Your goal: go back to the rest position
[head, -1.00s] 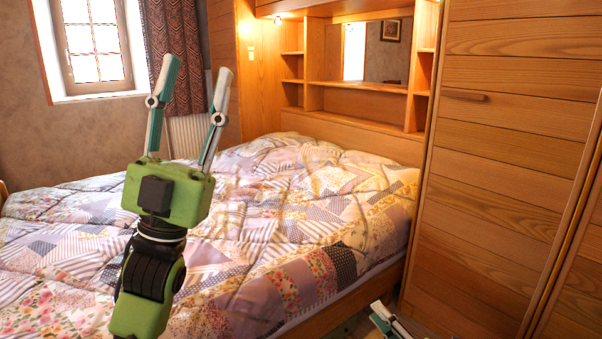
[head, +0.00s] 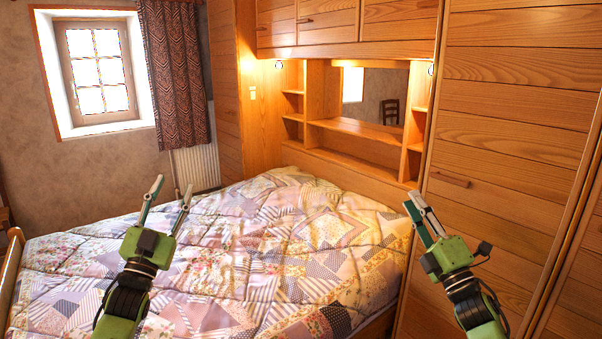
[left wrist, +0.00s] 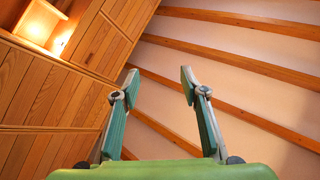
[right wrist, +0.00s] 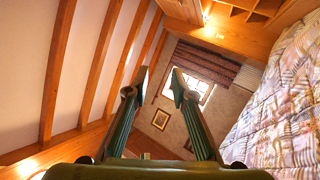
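My left gripper (head: 168,192) is raised in front of the bed at the lower left of the head view, fingers pointing up. Its fingers are spread and empty, as the left wrist view (left wrist: 160,82) also shows. My right gripper (head: 413,202) is at the lower right of the head view, in front of the bed's edge and the wardrobe. Its fingers look close together from the head, but the right wrist view (right wrist: 158,85) shows them apart with nothing between them.
A bed with a patchwork quilt (head: 250,250) fills the middle. A wooden wardrobe (head: 500,150) stands at the right. Overbed cabinets (head: 330,22) and a shelf niche (head: 355,130) are at the back. A window (head: 97,70) and curtain (head: 176,75) are at the back left.

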